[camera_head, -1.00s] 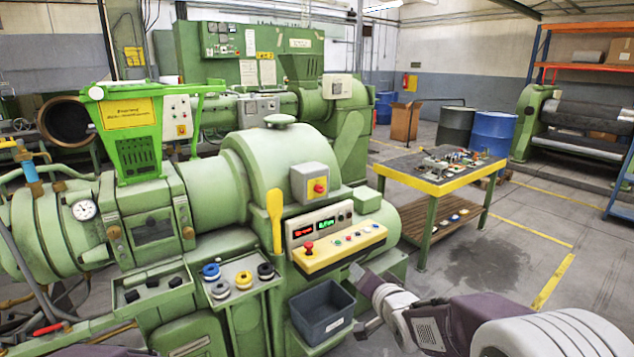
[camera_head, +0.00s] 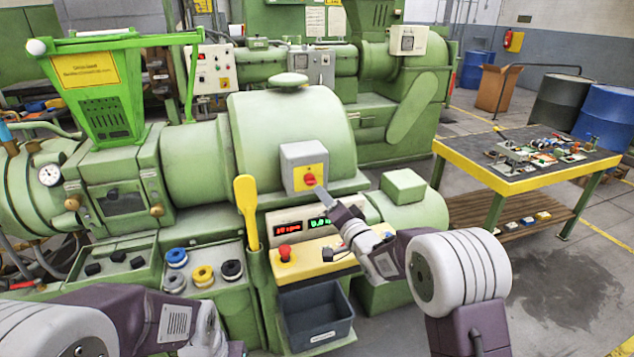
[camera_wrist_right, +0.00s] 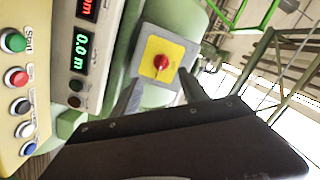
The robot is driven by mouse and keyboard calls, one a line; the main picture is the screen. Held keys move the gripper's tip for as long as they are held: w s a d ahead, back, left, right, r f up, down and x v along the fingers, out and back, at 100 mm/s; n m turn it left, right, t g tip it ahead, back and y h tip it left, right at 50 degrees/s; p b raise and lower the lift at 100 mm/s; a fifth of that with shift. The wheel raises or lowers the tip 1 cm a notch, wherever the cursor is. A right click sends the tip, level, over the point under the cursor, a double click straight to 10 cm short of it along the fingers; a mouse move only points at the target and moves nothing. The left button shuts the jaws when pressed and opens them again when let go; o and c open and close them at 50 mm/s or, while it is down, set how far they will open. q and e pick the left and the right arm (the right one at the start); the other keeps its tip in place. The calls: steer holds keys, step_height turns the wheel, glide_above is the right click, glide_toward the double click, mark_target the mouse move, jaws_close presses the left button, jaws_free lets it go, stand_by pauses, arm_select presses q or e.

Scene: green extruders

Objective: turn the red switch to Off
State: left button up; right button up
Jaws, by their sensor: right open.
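The red switch (camera_head: 309,180) is a small round knob on a yellow plate, on the front of a grey box (camera_head: 292,154) on the green extruder. It shows whole in the right wrist view (camera_wrist_right: 161,63), but its setting is too small to read. My right gripper (camera_head: 330,204) is open and empty, just below and right of the switch in the head view. In the wrist view its fingers (camera_wrist_right: 158,98) straddle the switch's direction, with a gap to the knob. My left arm comes in at the lower left; its fingers are not visible.
A control panel (camera_head: 328,258) with a red mushroom button (camera_head: 285,252) and green display lies below the switch. A yellow paddle (camera_head: 247,212) stands left of the box. A dark bin (camera_head: 316,312) sits below. A yellow-edged table (camera_head: 497,184) stands right.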

mark_target(313, 184)
steer(key=p+x, duration=0.3)
steer(key=x, duration=0.5)
steer(key=shift+a+r+p, duration=0.15)
steer(key=shift+a+p, duration=0.1)
steer(key=shift+p, duration=0.1)
steer(key=shift+w+a, duration=0.15)
steer(key=shift+w, duration=0.2)
jaws_close()
